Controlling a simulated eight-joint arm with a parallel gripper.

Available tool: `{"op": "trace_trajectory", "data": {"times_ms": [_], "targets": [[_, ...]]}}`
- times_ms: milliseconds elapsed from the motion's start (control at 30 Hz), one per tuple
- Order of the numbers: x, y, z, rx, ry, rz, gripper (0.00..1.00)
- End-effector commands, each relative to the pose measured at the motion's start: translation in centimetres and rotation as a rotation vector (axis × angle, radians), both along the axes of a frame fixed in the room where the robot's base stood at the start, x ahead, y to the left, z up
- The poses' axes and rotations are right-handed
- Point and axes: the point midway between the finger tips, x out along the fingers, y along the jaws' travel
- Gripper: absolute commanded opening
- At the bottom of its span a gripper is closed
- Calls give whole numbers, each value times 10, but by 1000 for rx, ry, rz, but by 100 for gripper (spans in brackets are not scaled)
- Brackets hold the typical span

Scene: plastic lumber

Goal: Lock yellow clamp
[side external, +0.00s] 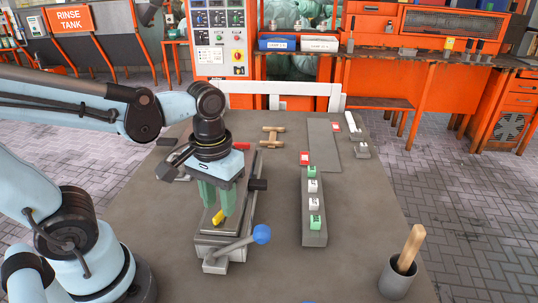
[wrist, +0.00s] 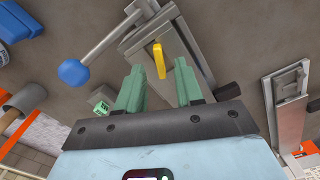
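The yellow clamp (side external: 218,217) is a small yellow lever on a grey metal fixture (side external: 207,243) in the side external view. In the wrist view the yellow clamp (wrist: 159,60) stands out between the fingers, past their tips. My gripper (side external: 217,207) points down over the fixture with its green fingers close to the clamp. In the wrist view the gripper (wrist: 157,68) is open, with a clear gap between the fingers. I cannot tell whether either finger touches the clamp.
A lever with a blue ball knob (side external: 262,234) sticks out from the fixture's front right. A grey rail with green and white blocks (side external: 314,225) lies to the right. A cup with a wooden handle (side external: 398,276) stands at front right. Tabletop between is clear.

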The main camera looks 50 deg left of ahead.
Motion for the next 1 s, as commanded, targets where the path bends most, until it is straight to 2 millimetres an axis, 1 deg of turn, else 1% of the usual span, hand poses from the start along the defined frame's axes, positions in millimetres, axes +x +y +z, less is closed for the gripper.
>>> {"op": "trace_trajectory", "data": {"times_ms": [100,233,633,867,1000], "targets": [[1,0,-10,0,0,0,36],[0,0,-17,0,0,0,36],[0,0,-20,0,0,0,36],[0,0,-20,0,0,0,1],[0,0,-20,0,0,0,0]]}}
